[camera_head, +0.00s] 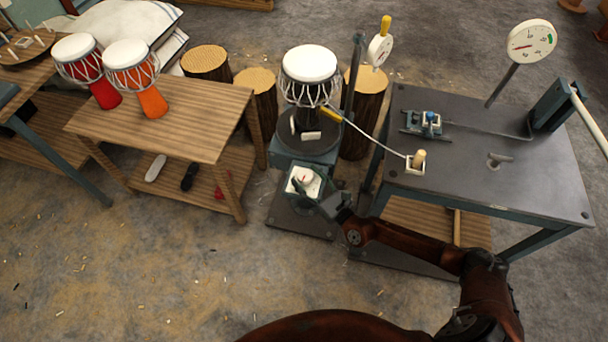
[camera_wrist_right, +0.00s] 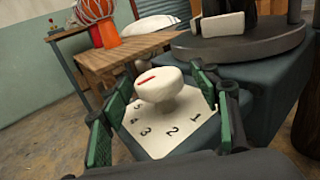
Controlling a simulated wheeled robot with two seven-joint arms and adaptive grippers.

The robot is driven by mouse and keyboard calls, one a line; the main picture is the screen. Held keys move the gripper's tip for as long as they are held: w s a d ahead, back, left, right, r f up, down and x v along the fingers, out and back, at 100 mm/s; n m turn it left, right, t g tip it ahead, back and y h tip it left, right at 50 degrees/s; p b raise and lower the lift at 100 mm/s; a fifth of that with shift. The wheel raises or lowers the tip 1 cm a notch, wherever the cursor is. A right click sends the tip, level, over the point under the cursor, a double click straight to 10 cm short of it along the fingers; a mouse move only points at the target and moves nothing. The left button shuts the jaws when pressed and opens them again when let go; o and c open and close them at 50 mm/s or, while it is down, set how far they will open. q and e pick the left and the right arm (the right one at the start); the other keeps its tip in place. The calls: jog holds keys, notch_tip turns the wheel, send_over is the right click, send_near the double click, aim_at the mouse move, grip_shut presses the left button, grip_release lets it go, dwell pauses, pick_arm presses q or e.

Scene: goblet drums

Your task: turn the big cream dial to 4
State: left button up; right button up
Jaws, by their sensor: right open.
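The big cream dial (camera_wrist_right: 160,84) is a round knob with a red line on top. It stands on a white plate (camera_wrist_right: 165,137) printed with the numbers 1 to 5. The red line lies toward the left side of the knob; I cannot tell which number it marks. In the head view the dial (camera_head: 306,180) sits on the front of the drum stand, partly hidden by my gripper. My right gripper (camera_head: 314,192) is open, with its green-padded fingers on either side of the dial in the wrist view. Contact cannot be made out. My left gripper is not in view.
A white-topped drum (camera_head: 309,64) stands on the dark turntable (camera_head: 322,143) just behind the dial. A wooden table (camera_head: 190,117) with red and orange drums is at left. A dark metal table (camera_head: 468,150) with a lever and gauge is at right.

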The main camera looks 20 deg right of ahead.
jog(key=shift+w+a, duration=0.25)
jog(key=shift+w, duration=0.3)
jog(key=shift+r, duration=0.1)
jog(key=c, duration=1.1)
